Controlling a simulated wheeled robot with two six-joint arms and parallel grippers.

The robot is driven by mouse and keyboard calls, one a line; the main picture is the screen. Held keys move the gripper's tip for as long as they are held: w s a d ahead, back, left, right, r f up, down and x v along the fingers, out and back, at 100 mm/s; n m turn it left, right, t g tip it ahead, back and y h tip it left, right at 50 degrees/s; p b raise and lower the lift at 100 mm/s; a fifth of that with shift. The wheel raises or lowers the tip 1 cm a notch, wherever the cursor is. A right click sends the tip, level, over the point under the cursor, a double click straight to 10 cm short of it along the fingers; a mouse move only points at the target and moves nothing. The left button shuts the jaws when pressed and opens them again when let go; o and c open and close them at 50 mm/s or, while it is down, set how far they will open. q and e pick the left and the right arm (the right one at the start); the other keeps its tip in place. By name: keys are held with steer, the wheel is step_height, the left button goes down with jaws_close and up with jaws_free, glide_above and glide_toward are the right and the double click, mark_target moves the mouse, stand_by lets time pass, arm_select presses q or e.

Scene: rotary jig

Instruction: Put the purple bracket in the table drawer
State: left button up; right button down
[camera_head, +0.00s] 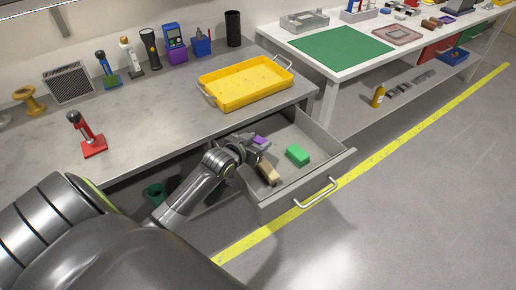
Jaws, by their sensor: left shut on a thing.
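The table drawer (325,158) is pulled open below the grey table, with a metal handle (317,193) on its front. My left gripper (256,143) is over the left rear part of the drawer and is shut on the purple bracket (261,140). Only a small part of the bracket shows; the gripper hides the rest. A green block (298,155) lies on the drawer floor to the right. A tan wooden piece (268,174) lies in the drawer near the gripper. My right gripper does not show.
A yellow tray (246,99) stands on the grey table above the drawer. A red device (92,143) stands at the left of the tabletop. A white workbench (399,50) with a green mat (342,48) is at the right. Drawer floor is clear around the green block.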

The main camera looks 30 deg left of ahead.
arm_select(q)
steer(key=shift+f, duration=1.55)
steer(key=shift+s+d+f+b, duration=0.15)
steer(key=shift+f+b, duration=0.25)
steer(key=shift+f, duration=0.2)
steer(key=o, duration=1)
steer(key=shift+s+f, duration=0.15)
steer(key=shift+f, duration=0.05)
steer(key=shift+r, duration=0.1)
steer(key=shift+r+p, duration=0.35)
steer(key=shift+r, duration=0.2)
steer(key=v, duration=1.1)
steer(key=shift+s+r, duration=0.2)
steer(key=shift+r, duration=0.25)
